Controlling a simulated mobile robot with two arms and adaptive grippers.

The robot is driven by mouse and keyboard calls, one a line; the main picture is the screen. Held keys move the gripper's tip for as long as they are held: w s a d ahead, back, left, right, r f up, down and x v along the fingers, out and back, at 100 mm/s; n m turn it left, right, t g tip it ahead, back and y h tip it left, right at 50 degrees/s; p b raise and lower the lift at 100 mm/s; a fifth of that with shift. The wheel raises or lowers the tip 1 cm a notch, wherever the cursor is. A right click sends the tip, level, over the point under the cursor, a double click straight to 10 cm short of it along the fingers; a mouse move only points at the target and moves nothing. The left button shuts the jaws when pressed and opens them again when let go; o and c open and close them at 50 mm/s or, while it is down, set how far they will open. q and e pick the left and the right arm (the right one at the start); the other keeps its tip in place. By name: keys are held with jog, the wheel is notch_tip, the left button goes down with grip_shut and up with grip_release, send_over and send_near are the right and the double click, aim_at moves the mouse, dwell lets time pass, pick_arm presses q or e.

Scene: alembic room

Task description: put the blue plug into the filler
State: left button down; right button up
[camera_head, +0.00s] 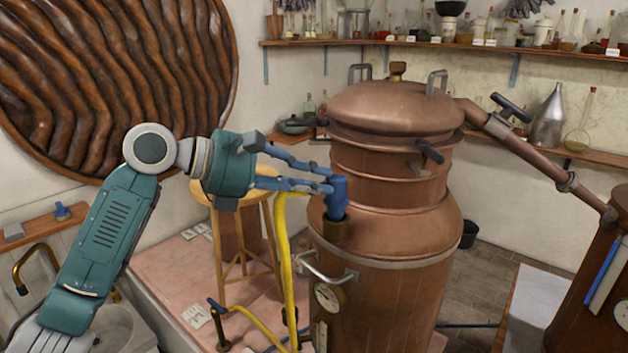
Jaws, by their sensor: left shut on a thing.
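My left gripper (331,182) comes in from the left and is shut on the plug's upper part. Its fingers lie roughly level. My right gripper is not in view.
A wooden stool (243,262) and a yellow hose (284,255) stand left of the still. A copper pipe (535,160) runs from the still's top to the right. Shelves with bottles (490,45) line the back wall. A sink (110,325) is at lower left.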

pick_arm(q)
jog(key=shift+f, duration=0.65)
dwell(1.1)
jog(key=shift+f+p, duration=0.45)
jog(key=shift+p, duration=0.45)
dwell(1.1)
jog(key=shift+f, duration=0.25)
dwell(0.7)
jog(key=c, duration=1.6)
grip_release()
jog(key=shift+o, duration=0.2)
